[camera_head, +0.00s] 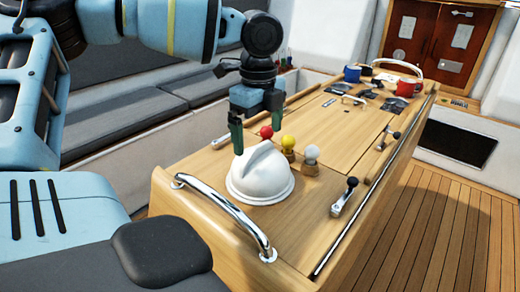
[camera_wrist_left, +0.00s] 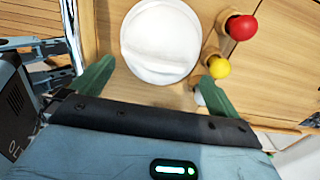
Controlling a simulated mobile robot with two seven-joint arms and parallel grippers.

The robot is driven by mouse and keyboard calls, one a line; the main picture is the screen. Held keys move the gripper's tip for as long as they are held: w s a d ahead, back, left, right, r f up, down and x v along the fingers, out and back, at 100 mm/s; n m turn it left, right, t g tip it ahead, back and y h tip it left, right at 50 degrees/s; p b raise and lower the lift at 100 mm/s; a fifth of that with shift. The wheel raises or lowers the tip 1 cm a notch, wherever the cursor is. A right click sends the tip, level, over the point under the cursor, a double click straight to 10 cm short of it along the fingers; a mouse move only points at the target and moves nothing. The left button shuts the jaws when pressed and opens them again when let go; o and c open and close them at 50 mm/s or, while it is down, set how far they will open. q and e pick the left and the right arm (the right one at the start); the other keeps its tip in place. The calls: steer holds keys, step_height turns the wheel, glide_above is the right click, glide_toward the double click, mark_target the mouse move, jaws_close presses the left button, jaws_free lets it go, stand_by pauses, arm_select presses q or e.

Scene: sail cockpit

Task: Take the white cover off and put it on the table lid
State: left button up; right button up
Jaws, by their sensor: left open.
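The white cover (camera_head: 260,174) is a rounded dome with a raised ridge across its top. It sits at the near end of the wooden table lid (camera_head: 317,127). In the left wrist view the cover (camera_wrist_left: 160,42) lies ahead of the fingers, apart from them as far as I can tell. My right gripper is not in view.
Red (camera_head: 266,132), yellow (camera_head: 288,142) and white (camera_head: 312,152) knobs stand close behind the cover. A chrome rail (camera_head: 228,212) runs along the near edge. A black-knobbed lever (camera_head: 344,196) is at the right. Mugs, including a red one (camera_head: 405,88), stand at the far end.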

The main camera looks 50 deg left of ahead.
mark_target(260, 144)
arm_select(q)
step_height(260, 144, down, 4)
steer(key=shift+w+f, duration=0.1)
steer(key=shift+f, duration=0.05)
steer(key=c, duration=0.6)
steer(key=shift+d+r, duration=0.1)
steer(key=shift+r, duration=5)
steer(key=shift+c, duration=0.2)
